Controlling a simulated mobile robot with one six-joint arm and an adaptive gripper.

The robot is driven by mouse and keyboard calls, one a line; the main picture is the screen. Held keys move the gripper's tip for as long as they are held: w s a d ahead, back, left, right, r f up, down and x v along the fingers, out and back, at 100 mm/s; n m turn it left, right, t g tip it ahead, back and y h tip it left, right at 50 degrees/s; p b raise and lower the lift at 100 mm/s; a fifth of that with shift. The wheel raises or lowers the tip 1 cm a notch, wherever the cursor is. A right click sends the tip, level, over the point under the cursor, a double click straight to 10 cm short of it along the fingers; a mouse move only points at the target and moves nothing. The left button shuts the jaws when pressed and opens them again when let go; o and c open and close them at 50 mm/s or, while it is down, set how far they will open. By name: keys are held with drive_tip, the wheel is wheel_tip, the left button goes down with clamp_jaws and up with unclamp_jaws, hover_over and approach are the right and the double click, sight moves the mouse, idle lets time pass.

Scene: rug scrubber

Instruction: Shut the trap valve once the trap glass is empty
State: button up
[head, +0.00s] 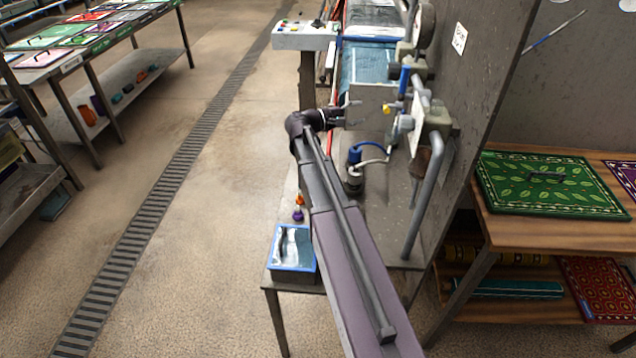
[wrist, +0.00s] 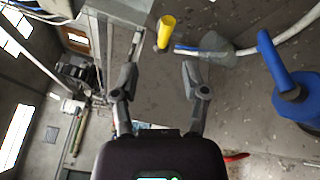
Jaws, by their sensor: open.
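A small yellow-handled valve (head: 393,108) sits by the pipework on the grey wall panel, just right of my gripper (head: 350,113). In the wrist view the yellow handle (wrist: 166,32) stands ahead of my gripper (wrist: 160,82), beyond the fingertips and apart from them. My gripper is open and empty. A grey see-through piece with a hose (wrist: 217,47), possibly the trap glass, lies right of the yellow handle; I cannot tell whether it holds liquid. A larger blue handle (wrist: 284,85) is at the right of the wrist view, and also shows upright in the head view (head: 404,78).
The grey wall panel (head: 468,90) with pipes and a gauge is close on the right. A blue-capped pot with a hose (head: 355,156) stands below my gripper. A blue-rimmed tray (head: 291,266) sits on the bench's near end.

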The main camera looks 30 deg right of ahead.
drive_tip(key=s+a+f+m+y, duration=0.1)
drive_tip(key=s+a+f+y, duration=0.3)
drive_tip(key=a+f, duration=0.3)
drive_tip(key=s+a+f+m+t+y, duration=0.1)
drive_tip(key=s+a+f+y, duration=0.4)
drive_tip(key=a, duration=0.5)
drive_tip(key=shift+a+f+m+y+p, duration=0.2)
drive_tip(key=shift+f+m+y+p, duration=0.15)
drive_tip(key=shift+f+y, duration=0.4)
drive_tip(key=shift+f, duration=0.1)
drive_tip(key=s+a+r+y+p, duration=0.3)
drive_tip(key=a+p, duration=0.3)
drive_tip(key=a, duration=0.2)
drive_tip(key=s+a+r+m+y+p, duration=0.1)
drive_tip(key=s+a+r+y+p, duration=0.3)
drive_tip(key=a, duration=0.4)
drive_tip(key=shift+s+r+t+p, duration=0.25)
drive_tip(key=shift+s+t+p, duration=0.05)
drive_tip(key=shift+s+p, duration=0.5)
drive_tip(key=shift+w+d+f+m+y, duration=0.1)
drive_tip(key=shift+d+m+y, duration=0.05)
drive_tip(key=shift+m+y, duration=0.1)
